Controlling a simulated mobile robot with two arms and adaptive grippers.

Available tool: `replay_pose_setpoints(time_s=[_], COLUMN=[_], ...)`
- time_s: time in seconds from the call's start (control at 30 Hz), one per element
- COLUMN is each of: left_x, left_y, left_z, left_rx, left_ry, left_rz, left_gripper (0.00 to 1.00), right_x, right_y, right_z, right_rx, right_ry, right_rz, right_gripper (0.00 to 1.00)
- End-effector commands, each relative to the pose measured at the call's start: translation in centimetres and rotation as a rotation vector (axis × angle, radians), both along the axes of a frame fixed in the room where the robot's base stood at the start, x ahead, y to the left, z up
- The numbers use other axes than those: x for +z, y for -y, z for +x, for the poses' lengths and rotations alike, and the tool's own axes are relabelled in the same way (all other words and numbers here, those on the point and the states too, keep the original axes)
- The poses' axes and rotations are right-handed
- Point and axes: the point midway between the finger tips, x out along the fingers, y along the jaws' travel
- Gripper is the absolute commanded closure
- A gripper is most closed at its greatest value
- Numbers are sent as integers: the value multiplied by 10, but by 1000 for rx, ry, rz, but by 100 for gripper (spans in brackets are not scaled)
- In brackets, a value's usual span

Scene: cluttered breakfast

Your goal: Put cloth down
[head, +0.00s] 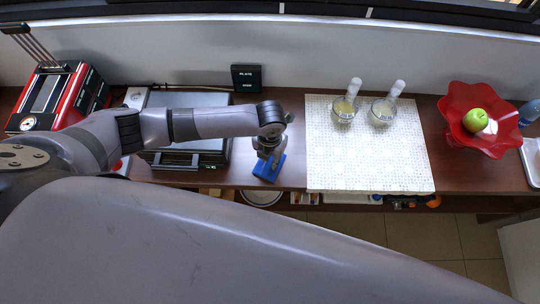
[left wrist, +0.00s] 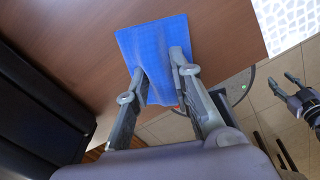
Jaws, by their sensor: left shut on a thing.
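The blue cloth (head: 269,168) is at the front edge of the brown counter, between the black appliance and the white patterned mat. My left gripper (head: 268,153) points down over it and is shut on it. In the left wrist view the cloth (left wrist: 155,38) spreads flat beyond and between the fingers (left wrist: 158,65), partly past the counter's edge. Whether it rests on the wood I cannot tell. My right gripper (left wrist: 288,90) shows at the right of the left wrist view, empty, its fingers apart, over the floor and away from the cloth.
A black and silver appliance (head: 190,100) stands left of the cloth, beside a red toaster (head: 62,95). The mat (head: 365,160) holds two glass jars (head: 345,108) (head: 382,110). A red bowl (head: 455,105) with a green apple (head: 475,120) is farther right. Bare counter lies around the cloth.

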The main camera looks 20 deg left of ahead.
Motion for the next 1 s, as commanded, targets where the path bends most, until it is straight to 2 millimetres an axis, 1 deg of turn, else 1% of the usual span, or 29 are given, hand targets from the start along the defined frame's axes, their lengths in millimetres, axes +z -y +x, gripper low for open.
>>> replay_pose_setpoints(time_s=[0.2, 0.33, 0.37, 0.63, 0.9, 1.0], left_x=[0, -4, -3, -3, -3, 2], left_y=[0, 0, 0, 0, 0, 0], left_z=[0, 0, 0, 0, 0, 0], left_rx=[0, 0, 0, 0, 0, 0], left_ry=[0, 0, 0, 0, 0, 0], left_rz=[0, 0, 0, -1, -1, -1], left_gripper=[100, 100, 78, 60, 59, 59], right_x=[0, -3, -2, -2, -1, 1], right_y=[0, 0, 0, 1, 2, 3], right_z=[1, 1, 1, 1, 1, 1], right_rx=[0, 0, 0, 0, 1, 1], right_ry=[1, 1, 1, 1, 1, 1], right_rz=[0, 0, 0, -1, -3, -4], right_gripper=[59, 59, 59, 59, 59, 59])
